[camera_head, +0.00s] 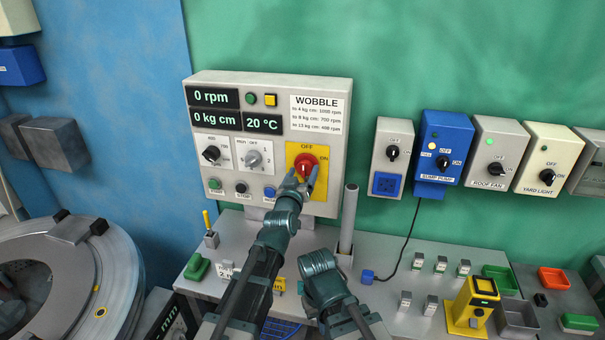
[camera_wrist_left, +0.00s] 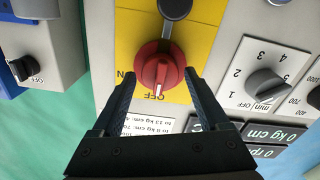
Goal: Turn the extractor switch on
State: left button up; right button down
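The red rotary switch (camera_head: 306,163) sits on a yellow plate marked OFF and ON, on the grey control panel. No word "extractor" is legible on it. In the left wrist view the red knob (camera_wrist_left: 158,72) has its white mark pointing at OFF. My left gripper (camera_head: 301,184) is at the lower edge of the knob in the head view. In the left wrist view its open fingers (camera_wrist_left: 160,84) stand one on each side of the knob, with small gaps. My right arm shows low in the head view, but its gripper cannot be made out.
The control panel (camera_head: 200,83) also carries displays, dials and buttons. Switch boxes, including the blue sump pump (camera_head: 447,134) and roof fan (camera_head: 495,127), hang on the wall at right. A grey post (camera_head: 348,219) stands close right of my left gripper. A drum (camera_head: 115,262) is at left.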

pick_arm(q)
jog(key=c, duration=1.1)
jog(key=m, duration=0.9)
jog(key=shift+m, duration=0.3)
jog(key=m, duration=0.4)
jog(key=shift+m, duration=2.2)
jog(key=shift+f, duration=0.1)
